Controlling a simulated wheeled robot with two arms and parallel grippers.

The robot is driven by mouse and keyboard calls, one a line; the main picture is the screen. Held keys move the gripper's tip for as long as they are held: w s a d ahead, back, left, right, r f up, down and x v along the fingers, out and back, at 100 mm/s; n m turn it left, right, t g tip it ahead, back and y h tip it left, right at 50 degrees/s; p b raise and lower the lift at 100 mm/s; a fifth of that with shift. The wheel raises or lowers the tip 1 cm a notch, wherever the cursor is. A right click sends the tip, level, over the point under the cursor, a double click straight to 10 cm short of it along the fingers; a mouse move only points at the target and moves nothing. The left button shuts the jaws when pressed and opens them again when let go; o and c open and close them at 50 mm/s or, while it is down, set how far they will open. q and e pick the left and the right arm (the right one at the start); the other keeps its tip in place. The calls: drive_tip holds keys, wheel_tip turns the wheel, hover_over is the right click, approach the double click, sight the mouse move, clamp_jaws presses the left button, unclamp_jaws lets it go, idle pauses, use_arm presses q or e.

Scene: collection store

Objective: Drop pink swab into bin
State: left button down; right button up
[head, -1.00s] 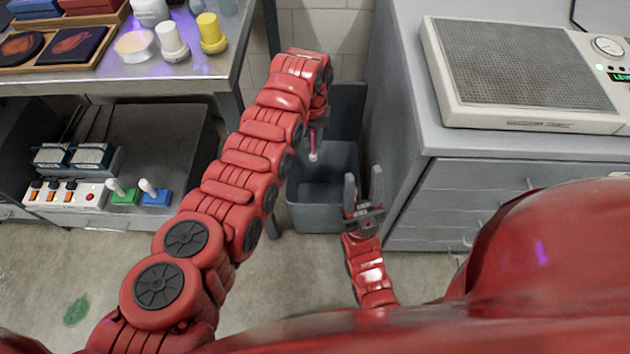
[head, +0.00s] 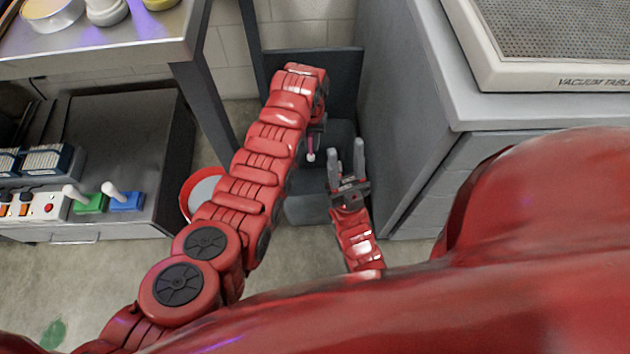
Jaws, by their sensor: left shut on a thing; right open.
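The pink swab (head: 310,149), with a pale tip, hangs tip-down from my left gripper (head: 314,130) in the head view. The gripper is shut on it; its fingers are partly hidden by my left arm. The swab shows over the opening of the grey bin (head: 306,209), which stands on the floor between the bench and the cabinet, its dark lid (head: 340,85) raised at the back. My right gripper (head: 346,158) is open and empty, at the bin's front right. My arms hide part of the bin.
A red-rimmed round container (head: 189,190) stands left of the bin, partly behind my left arm. A grey cabinet (head: 400,110) with a vacuum table (head: 540,50) on top is close on the right. A metal bench (head: 150,50) and lower shelf unit (head: 130,130) are left.

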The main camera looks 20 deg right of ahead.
use_arm(q)
drive_tip(key=shift+f, duration=0.25)
drive_tip(key=c, duration=0.6)
unclamp_jaws()
drive_tip(key=shift+c, duration=0.2)
wheel_tip(320, 180, up, 12)
drive_tip(key=p, duration=0.3)
drive_tip(key=shift+w+f, duration=0.1)
drive_tip(key=shift+f, duration=0.15)
wheel_tip(320, 180, up, 6)
drive_tip(key=p, duration=0.4)
